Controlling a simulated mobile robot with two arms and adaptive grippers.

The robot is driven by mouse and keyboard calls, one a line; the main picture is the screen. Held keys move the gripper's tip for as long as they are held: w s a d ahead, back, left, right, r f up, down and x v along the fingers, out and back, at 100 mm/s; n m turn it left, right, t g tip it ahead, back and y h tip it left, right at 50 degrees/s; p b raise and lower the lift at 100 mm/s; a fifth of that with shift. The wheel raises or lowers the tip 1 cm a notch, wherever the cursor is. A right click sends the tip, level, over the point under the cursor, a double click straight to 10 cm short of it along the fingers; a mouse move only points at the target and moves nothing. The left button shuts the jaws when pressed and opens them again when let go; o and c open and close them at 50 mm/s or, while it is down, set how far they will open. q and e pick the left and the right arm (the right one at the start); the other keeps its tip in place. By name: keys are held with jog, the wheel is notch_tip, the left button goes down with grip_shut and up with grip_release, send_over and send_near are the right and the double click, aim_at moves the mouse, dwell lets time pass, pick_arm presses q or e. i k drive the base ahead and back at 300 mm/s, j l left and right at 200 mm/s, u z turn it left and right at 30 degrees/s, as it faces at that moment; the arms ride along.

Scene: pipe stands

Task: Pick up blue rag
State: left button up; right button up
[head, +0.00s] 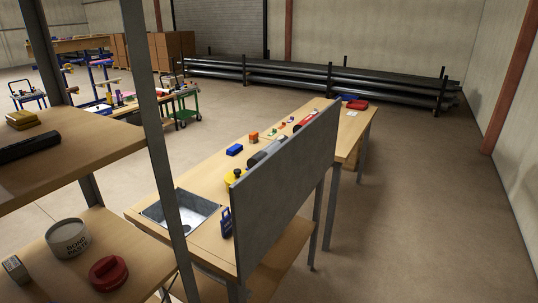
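A small flat blue item (349,97) lies at the far end of the long workbench, close to a red folded item (357,105). It may be the blue rag, but it is too small to be sure. A blue block-like thing (234,149) sits nearer on the bench, left of the grey panel. Neither of my grippers is in view.
Floor at right is clear.

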aim_at(236, 148)
jog(key=i+l+u, duration=0.3)
jog(key=i+l, duration=0.6)
jog(key=i, duration=0.15)
jog(key=i+l+u, duration=0.3)
jog(key=i+l, duration=0.6)
jog(key=l, duration=0.25)
